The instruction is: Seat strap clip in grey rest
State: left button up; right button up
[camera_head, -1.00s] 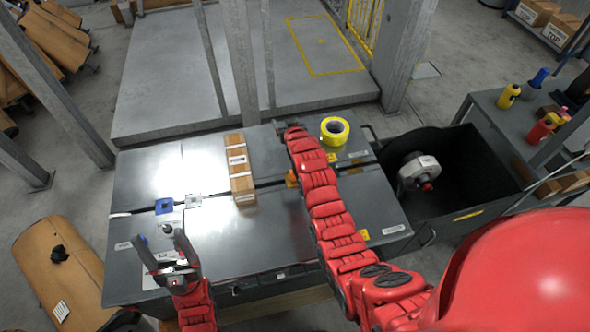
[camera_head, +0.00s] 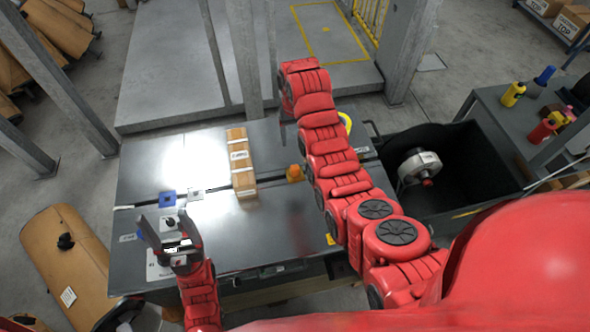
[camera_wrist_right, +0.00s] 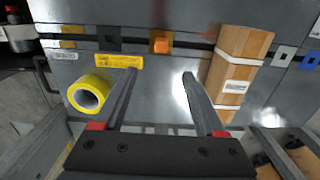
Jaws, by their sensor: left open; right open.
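An orange block (camera_head: 294,173), perhaps the strap clip, sits on the dark line across the grey bench top; it also shows in the right wrist view (camera_wrist_right: 160,45). A small grey square with a dark centre (camera_wrist_right: 283,56), perhaps the grey rest, lies on the same line beside a blue square frame (camera_wrist_right: 310,61); it also shows in the head view (camera_head: 195,194). My right gripper (camera_wrist_right: 159,75) is open and empty above the bench, apart from the orange block. My left gripper (camera_head: 169,226) is open near the front left; a small dark item shows between or behind its fingers.
A wooden box (camera_head: 241,165) with white bands stands left of the orange block. A yellow tape roll (camera_wrist_right: 89,94) lies on the bench, mostly hidden behind my right arm in the head view. A black bin (camera_head: 470,165) stands at the right.

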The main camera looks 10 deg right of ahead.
jog(key=b, duration=0.8)
send_over(295, 166)
notch_tip(295, 166, down, 8)
jog(key=shift+f, duration=0.1)
jog(key=shift+s+f+p, duration=0.1)
jog(key=shift+f+p, duration=0.25)
jog(key=shift+p, duration=0.7)
notch_tip(295, 166, down, 2)
jog(key=shift+f+p, duration=0.25)
jog(key=shift+p, duration=0.05)
jog(key=shift+f, duration=0.4)
